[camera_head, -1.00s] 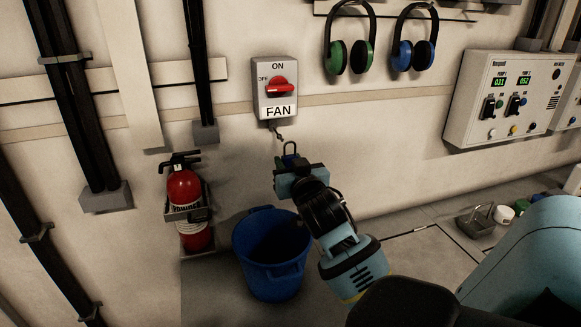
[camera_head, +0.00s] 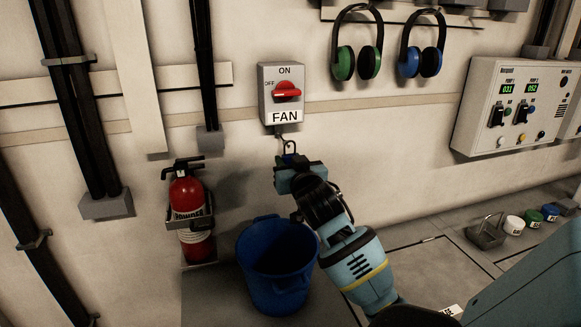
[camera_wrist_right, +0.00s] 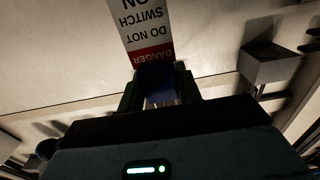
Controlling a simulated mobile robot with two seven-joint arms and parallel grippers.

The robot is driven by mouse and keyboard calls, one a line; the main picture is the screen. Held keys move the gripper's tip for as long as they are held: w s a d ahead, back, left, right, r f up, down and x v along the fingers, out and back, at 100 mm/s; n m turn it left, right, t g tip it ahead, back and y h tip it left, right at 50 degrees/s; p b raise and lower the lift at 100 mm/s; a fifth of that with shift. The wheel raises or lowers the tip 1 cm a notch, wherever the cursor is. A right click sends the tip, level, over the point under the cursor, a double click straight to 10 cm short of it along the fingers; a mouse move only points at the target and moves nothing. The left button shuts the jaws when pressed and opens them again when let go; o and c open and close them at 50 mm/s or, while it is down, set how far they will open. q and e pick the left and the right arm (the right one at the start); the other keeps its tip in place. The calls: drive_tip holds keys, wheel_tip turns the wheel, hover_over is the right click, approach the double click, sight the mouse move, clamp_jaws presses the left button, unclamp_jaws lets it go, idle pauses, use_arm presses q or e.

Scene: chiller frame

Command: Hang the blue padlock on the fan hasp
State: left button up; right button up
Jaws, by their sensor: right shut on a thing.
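The fan switch box (camera_head: 281,92) is on the wall, with its red handle (camera_head: 287,91) beside OFF/ON markings. The small metal hasp (camera_head: 280,137) hangs just below it. My right gripper (camera_head: 288,163) is below the box, shut on the blue padlock (camera_wrist_right: 157,82), whose body shows between the fingers in the right wrist view. A red and white danger tag (camera_wrist_right: 148,30) shows beyond the padlock in the wrist view. My left gripper is out of view.
A red fire extinguisher (camera_head: 188,213) hangs at left in a bracket. A blue bucket (camera_head: 277,265) stands below my right gripper. Two pairs of ear defenders (camera_head: 357,50) hang above right, near a control panel (camera_head: 515,108). The wall right of the gripper is clear.

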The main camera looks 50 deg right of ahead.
drive_tip(key=shift+w+d+f, duration=0.2)
drive_tip(key=shift+w+d, duration=0.1)
drive_tip(key=shift+w, duration=0.25)
drive_tip(key=shift+w+d+f, duration=0.2)
drive_tip(key=shift+w+d, duration=0.1)
drive_tip(key=shift+w, duration=0.2)
drive_tip(key=shift+f, duration=0.15)
drive_tip(key=o, duration=1.2)
drive_tip(key=shift+c, duration=0.2)
drive_tip(key=v, duration=0.7)
drive_tip(key=shift+s, duration=0.35)
